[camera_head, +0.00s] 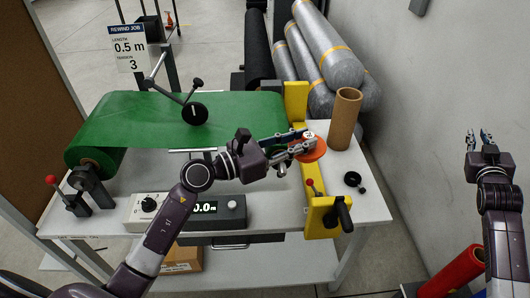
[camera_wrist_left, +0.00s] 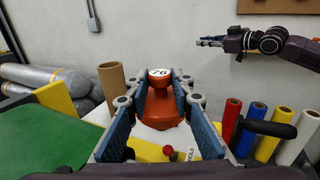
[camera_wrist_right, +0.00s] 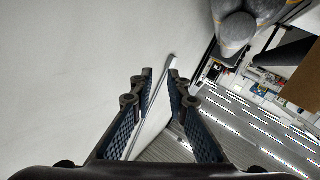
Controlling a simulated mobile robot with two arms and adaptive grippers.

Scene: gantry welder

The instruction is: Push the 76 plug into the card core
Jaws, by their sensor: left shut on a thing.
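The orange 76 plug (camera_wrist_left: 161,110) has a wide flared body and a narrow knob with a white top marked 76. It also shows in the head view (camera_head: 314,151). My left gripper (camera_head: 307,139) is shut on the plug's knob, one finger on each side (camera_wrist_left: 161,90). The brown card core (camera_head: 345,119) stands upright on the table just right of the plug, apart from it, and shows left of the plug in the left wrist view (camera_wrist_left: 111,78). My right gripper (camera_head: 478,137) is open and empty, away to the right by the wall.
A yellow frame (camera_head: 327,217) with a black knob stands at the table's right end, near a loose black knob (camera_head: 352,179). Green sheet (camera_head: 230,115) covers the table's back left. Grey wrapped rolls (camera_head: 325,60) lean behind the core. A red roll (camera_head: 455,272) stands below my right arm.

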